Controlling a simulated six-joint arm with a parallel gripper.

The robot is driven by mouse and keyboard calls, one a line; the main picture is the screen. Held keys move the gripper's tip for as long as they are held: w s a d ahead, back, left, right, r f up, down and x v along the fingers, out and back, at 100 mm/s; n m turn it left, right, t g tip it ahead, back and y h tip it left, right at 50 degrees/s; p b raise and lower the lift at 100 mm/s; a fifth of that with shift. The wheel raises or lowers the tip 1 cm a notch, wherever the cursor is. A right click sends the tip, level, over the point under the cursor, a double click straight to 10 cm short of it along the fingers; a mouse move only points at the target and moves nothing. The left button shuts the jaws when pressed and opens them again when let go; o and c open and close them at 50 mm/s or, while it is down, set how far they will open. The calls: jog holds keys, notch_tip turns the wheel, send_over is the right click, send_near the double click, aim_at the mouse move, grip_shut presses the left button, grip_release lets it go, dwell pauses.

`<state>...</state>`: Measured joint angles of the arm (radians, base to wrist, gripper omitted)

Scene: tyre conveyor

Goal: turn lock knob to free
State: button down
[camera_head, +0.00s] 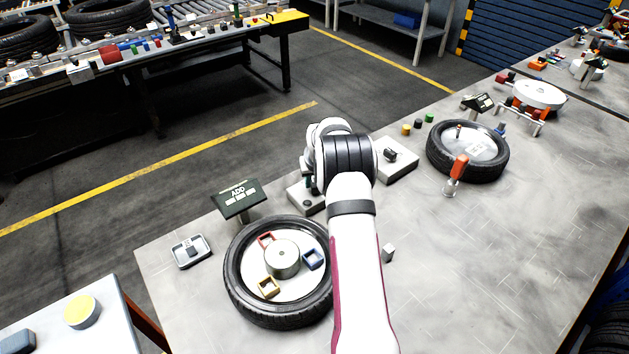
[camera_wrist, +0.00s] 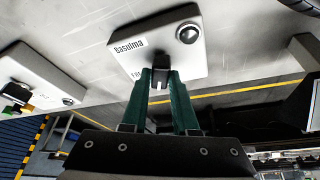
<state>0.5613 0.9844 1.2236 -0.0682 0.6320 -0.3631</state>
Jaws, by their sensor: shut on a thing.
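The lock knob (camera_wrist: 161,77) is a dark, upright bar on a pale box (camera_wrist: 190,62) labelled "Basulma". Part of a second label, beginning "FR", shows beside the knob, but the fingers cover the rest. A round silver button (camera_wrist: 188,34) sits on the same box. My gripper (camera_wrist: 161,72) has green fingers, one on each side of the knob, closed on it. In the head view the box (camera_head: 301,198) is partly hidden behind my arm, and the knob cannot be seen there. How far the knob is turned is hard to tell.
A similar box with a black knob (camera_head: 390,154) stands to the right. A tyre (camera_head: 241,292) holding coloured square frames lies in front, next to an "ADD" display (camera_head: 237,199). A second tyre (camera_head: 470,178) and an orange-handled tool (camera_head: 457,168) are farther right. The table's right front is clear.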

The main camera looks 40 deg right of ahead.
jog(key=m, duration=0.2)
jog(key=m+g+h, duration=0.1)
jog(key=m, duration=0.1)
jog(key=shift+w+a+h, duration=0.1)
jog(key=shift+w+h, duration=0.05)
jog(key=shift+h, duration=0.15)
jog(key=m+g, duration=0.1)
jog(key=m, duration=0.3)
jog(key=shift+m+h, duration=0.3)
jog(key=shift+h, duration=0.1)
jog(key=c, duration=0.7)
grip_release()
jog(key=v, duration=1.5)
jog(key=shift+w+a+r, duration=0.25)
jog(key=shift+r, duration=0.15)
